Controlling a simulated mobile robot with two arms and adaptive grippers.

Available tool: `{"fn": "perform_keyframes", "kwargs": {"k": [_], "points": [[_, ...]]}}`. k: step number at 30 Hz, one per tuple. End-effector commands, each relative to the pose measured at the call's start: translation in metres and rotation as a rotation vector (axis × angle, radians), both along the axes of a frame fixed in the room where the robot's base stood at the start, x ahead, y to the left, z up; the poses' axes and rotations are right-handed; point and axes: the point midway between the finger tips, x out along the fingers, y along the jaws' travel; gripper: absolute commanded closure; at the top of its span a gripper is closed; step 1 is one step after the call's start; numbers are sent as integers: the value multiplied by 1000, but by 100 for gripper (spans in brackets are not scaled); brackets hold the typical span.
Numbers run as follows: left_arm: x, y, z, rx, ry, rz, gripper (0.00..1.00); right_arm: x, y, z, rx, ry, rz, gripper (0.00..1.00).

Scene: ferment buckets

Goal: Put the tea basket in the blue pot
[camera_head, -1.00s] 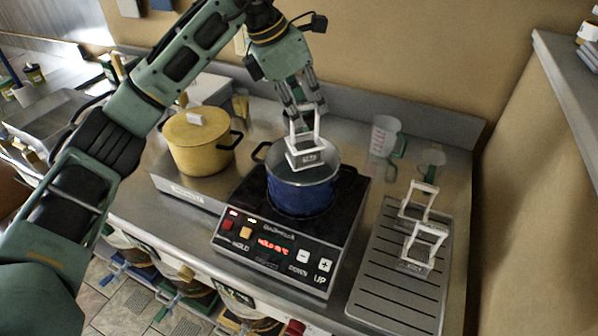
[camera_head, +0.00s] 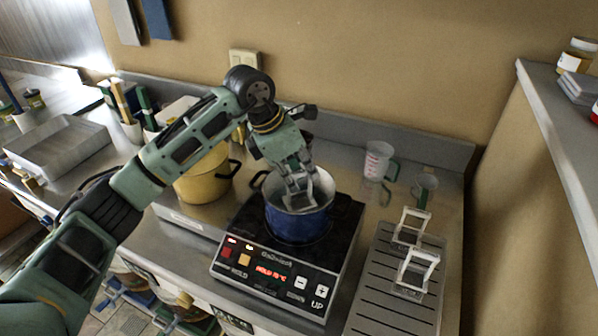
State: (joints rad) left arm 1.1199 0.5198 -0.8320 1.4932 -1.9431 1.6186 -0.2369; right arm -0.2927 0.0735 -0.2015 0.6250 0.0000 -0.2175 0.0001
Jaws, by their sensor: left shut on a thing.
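The blue pot (camera_head: 297,224) stands on the black induction cooker, its mouth open upward. My left gripper (camera_head: 298,184) is over the pot's mouth, pointing down, and is shut on the tea basket (camera_head: 301,200). The basket's white frame is between the fingers and its lower part is down within the pot's rim. I cannot tell whether it touches the pot's bottom. My right gripper is not in view.
The cooker (camera_head: 271,270) has a lit red display. A yellow pot (camera_head: 203,180) stands to the left. Two white-framed baskets (camera_head: 417,270) stand on a slatted drain tray (camera_head: 382,296) at the right. A measuring cup (camera_head: 377,162) is behind.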

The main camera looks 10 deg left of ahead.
Motion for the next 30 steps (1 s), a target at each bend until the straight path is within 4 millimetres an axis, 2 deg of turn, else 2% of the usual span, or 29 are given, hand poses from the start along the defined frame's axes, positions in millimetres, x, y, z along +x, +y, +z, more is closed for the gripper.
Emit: {"fn": "perform_keyframes", "kwargs": {"k": [1,2,8,20,21,26,30], "points": [[0,0,-3,0,0,0,100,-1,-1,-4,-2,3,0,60],[0,0,-3,0,0,0,87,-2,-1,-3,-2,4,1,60],[0,0,-2,0,0,0,70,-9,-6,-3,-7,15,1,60],[0,0,4,0,0,0,69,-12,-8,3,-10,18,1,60],[0,2,6,-1,-3,1,69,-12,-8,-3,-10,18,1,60],[-6,12,32,0,-6,2,69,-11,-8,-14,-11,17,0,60],[-13,22,61,0,-6,1,69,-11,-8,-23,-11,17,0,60]]}}
